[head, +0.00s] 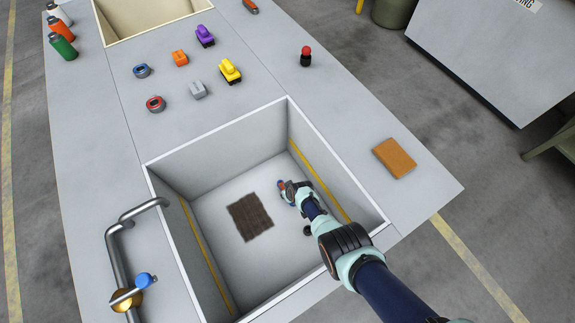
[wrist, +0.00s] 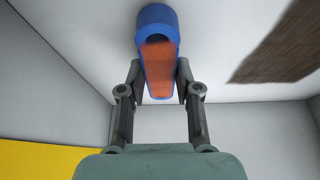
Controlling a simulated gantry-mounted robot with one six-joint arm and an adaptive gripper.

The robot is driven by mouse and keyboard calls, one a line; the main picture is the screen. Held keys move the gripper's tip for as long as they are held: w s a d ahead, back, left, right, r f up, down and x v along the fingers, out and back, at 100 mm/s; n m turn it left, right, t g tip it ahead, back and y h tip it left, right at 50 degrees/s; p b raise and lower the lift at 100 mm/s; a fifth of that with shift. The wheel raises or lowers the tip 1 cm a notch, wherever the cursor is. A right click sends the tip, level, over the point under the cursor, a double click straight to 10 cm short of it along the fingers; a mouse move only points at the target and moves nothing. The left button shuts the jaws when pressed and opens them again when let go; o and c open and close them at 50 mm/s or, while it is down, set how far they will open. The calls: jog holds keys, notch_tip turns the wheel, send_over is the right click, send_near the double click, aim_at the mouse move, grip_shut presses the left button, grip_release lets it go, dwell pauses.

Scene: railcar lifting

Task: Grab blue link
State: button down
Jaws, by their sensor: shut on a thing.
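The blue link (wrist: 155,17) is a blue piece with a rounded end and an orange-red inner face. In the head view it is a small blue and red spot (head: 281,185) inside the sink-like basin (head: 215,150), mostly hidden by my gripper (head: 287,188). In the wrist view my gripper (wrist: 161,80) has its two fingers closed on the narrow end of the link, one on each side. The rounded end points away from my palm. I cannot tell whether the link touches the basin floor.
A brown mat (head: 250,217) lies on the basin floor left of my gripper. Basin walls stand close around my arm. A metal faucet (head: 118,243) is at the left rim. Another blue ring-shaped piece (head: 142,71) and several coloured pieces lie on the table behind.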

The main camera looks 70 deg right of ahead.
notch_tip(320, 180, up, 19)
jog(key=p, duration=1.2)
jog(key=shift+f, duration=0.2)
